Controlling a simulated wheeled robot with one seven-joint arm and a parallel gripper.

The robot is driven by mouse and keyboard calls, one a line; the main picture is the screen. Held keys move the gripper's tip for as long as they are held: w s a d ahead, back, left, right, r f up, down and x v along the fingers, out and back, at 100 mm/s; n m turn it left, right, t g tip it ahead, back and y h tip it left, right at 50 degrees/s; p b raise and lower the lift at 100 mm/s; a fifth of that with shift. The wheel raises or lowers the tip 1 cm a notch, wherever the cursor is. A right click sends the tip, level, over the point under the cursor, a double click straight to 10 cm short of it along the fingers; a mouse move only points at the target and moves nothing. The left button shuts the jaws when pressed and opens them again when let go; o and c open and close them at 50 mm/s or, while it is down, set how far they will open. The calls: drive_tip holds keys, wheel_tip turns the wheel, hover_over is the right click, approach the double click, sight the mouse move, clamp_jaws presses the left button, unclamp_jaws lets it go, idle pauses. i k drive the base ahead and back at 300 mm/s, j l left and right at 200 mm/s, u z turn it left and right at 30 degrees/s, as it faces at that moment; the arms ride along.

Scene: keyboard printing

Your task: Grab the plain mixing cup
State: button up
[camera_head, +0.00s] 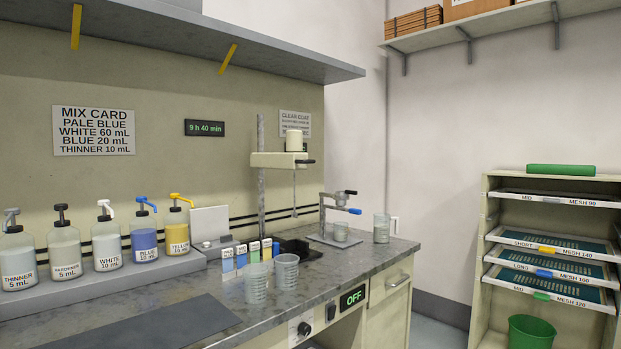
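Two clear, greyish cups stand upright side by side near the counter's front edge. The left cup (256,284) and the right cup (286,271) both show faint markings; I cannot tell which is the plain one. A smaller clear cup (341,232) sits on the base of a small lever stand (327,215). A clear jug-like vessel (381,228) stands to its right. My gripper is not in view.
Pump bottles, including blue (144,243) and yellow (178,238), line a raised grey ledge (120,281) at the left. Small colored-label pieces (254,252) stand behind the cups. A mixer (283,160) rises behind. A dark mat (135,325) lies front left. A screen rack (545,250) stands right.

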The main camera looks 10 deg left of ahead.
sight(340, 229)
drive_tip(key=i+l, duration=0.6)
drive_tip(key=l, duration=0.2)
drive_tip(key=i+l, duration=0.3)
drive_tip(key=l+u, duration=0.1)
drive_tip(key=u, duration=0.3)
drive_tip(key=i+l+u, duration=0.1)
drive_tip(key=u, duration=0.3)
drive_tip(key=l+u, duration=0.2)
drive_tip(key=u, duration=0.2)
